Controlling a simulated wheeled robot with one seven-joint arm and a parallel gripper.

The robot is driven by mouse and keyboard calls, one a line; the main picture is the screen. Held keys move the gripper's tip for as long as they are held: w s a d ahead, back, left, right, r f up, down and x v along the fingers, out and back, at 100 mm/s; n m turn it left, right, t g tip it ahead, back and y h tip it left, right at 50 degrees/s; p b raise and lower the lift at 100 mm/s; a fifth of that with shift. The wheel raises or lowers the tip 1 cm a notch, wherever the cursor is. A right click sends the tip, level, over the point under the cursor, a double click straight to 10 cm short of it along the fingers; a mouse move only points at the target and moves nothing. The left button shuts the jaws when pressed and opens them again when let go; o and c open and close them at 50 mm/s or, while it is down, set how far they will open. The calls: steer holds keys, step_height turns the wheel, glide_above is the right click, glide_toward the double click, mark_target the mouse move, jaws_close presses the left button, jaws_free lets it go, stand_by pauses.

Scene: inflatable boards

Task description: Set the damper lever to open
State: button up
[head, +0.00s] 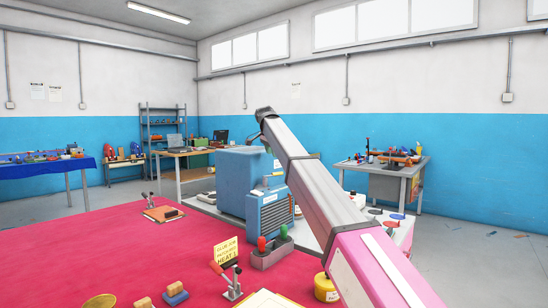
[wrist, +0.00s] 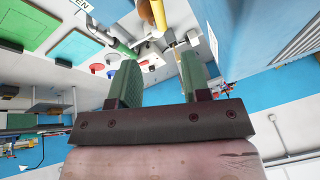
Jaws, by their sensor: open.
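My gripper (wrist: 160,68) shows in the wrist view with its two green fingers spread apart and nothing between them. Just beyond the fingertips is a white and yellow pipe-like fitting (wrist: 146,44) with a thin part reaching toward the right finger. I cannot tell for certain whether this is the damper lever. A partly cut-off label (wrist: 80,5) ending in "EN" is at the top left. In the head view my arm reaches up and away over the red table, and I cannot make out the fingers there. No damper lever can be clearly identified in the head view.
A blue machine (head: 268,208) and a larger blue-grey cabinet (head: 236,170) stand beyond the red table (head: 110,245), near my arm. A block with red and green handles (head: 271,256), a yellow sign (head: 227,250) and a yellow tin (head: 326,288) are near. The table's left part is mostly clear.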

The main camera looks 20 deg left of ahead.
mark_target(274, 175)
steer(key=w+d+g+y, duration=0.3)
steer(key=w, duration=0.1)
steer(key=x, duration=1)
steer(key=shift+s, duration=0.25)
jaws_close()
